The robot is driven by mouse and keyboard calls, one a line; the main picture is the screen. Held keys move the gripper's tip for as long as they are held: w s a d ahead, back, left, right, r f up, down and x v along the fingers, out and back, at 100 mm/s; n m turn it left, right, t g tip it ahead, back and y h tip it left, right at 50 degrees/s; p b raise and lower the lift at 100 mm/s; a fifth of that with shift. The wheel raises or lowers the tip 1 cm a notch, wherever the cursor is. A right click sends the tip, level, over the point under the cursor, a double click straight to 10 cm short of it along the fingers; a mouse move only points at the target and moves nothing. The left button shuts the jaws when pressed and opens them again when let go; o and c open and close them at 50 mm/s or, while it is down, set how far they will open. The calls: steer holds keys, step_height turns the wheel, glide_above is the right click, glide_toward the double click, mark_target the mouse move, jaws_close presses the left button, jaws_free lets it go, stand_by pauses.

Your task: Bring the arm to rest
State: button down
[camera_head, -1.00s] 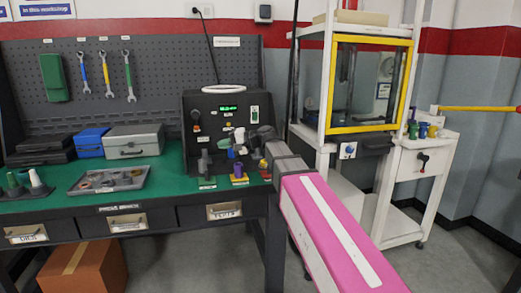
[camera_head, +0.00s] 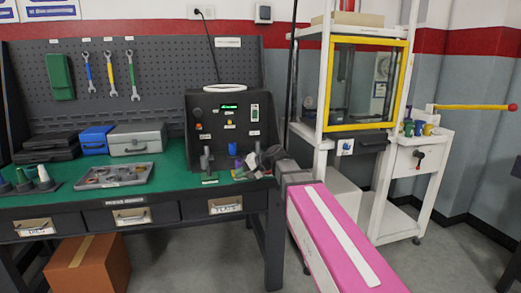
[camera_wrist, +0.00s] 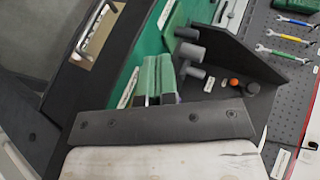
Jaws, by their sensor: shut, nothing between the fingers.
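My arm, with its pink and white forearm, reaches from the lower right toward the bench in the head view. My gripper (camera_head: 258,161) is at its dark end, over the right end of the green bench top (camera_head: 85,178), in front of the black test panel box (camera_head: 222,104). In the wrist view my gripper's two fingers (camera_wrist: 158,66) lie side by side, shut, with nothing seen between them. The gripper partly hides small items at the bench's right end.
A grey upright fixture (camera_head: 207,163) stands just left of my gripper. A grey parts tray (camera_head: 114,176) lies farther left. A white frame cabinet with a yellow-edged window (camera_head: 364,82) stands right of the bench. A white cart (camera_head: 425,157) stands at the far right.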

steer(key=s+d+f+g+h, duration=0.1)
steer(key=s+d+f+h, duration=0.3)
steer(key=d+f, duration=0.5)
steer(key=s+d+f+h, duration=0.4)
steer(key=s+d+f, duration=0.2)
steer(key=d+f, duration=0.3)
steer(key=s+d+f+n+g+h, duration=0.1)
steer(key=s+d+f+h, duration=0.3)
steer(key=d+f, duration=0.5)
steer(key=shift+s+d+f+g, duration=0.25)
steer(key=shift+s+f+g, duration=0.05)
steer(key=shift+s+f, duration=0.7)
